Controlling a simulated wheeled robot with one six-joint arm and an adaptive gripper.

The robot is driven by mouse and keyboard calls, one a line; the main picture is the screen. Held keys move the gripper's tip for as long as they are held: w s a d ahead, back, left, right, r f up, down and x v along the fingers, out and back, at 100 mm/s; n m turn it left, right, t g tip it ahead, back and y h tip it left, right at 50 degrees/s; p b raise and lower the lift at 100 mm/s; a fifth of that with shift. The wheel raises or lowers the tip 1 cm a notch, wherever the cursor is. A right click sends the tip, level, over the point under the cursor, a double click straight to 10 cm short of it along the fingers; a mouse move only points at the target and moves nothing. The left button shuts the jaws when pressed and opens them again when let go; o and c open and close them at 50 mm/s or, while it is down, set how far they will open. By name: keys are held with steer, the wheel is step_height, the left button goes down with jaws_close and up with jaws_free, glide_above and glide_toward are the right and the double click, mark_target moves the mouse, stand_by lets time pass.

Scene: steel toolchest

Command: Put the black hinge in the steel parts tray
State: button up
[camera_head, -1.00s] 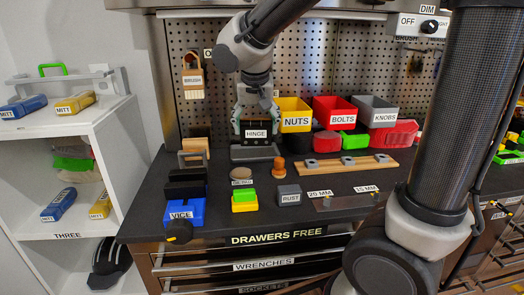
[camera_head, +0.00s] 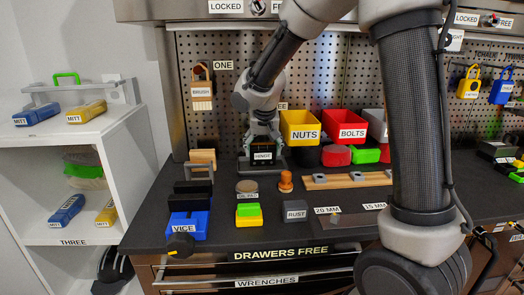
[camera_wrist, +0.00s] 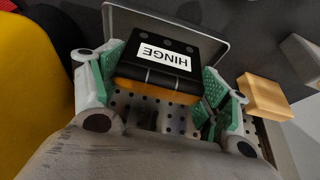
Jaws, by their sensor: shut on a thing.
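The black hinge (camera_head: 263,156), labelled HINGE, is held between the green-padded fingers of my gripper (camera_head: 263,141). In the wrist view the hinge (camera_wrist: 165,58) sits between the two fingers (camera_wrist: 163,82). The grey steel parts tray (camera_head: 244,170) is on the bench at the back, directly behind and under the hinge. The tray's raised rim (camera_wrist: 222,38) shows beyond the hinge in the wrist view. The hinge overlaps the tray in both views; whether it touches the tray floor cannot be told.
A yellow NUTS bin (camera_head: 300,124) stands close to the right of my gripper, with a red BOLTS bin (camera_head: 343,125) beyond it. A wooden block (camera_head: 203,157) is close on the left. The perforated panel (camera_head: 222,105) rises behind. The blue VICE (camera_head: 188,224) is at front left.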

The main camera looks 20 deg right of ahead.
mark_target(262, 149)
steer(key=w, duration=0.1)
steer(key=w+f, duration=0.2)
steer(key=shift+d+f, duration=0.15)
steer(key=shift+d, duration=0.15)
steer(key=o, duration=1)
steer(key=shift+f, duration=0.1)
steer(key=shift+o, duration=0.2)
steer(key=v, duration=1.2)
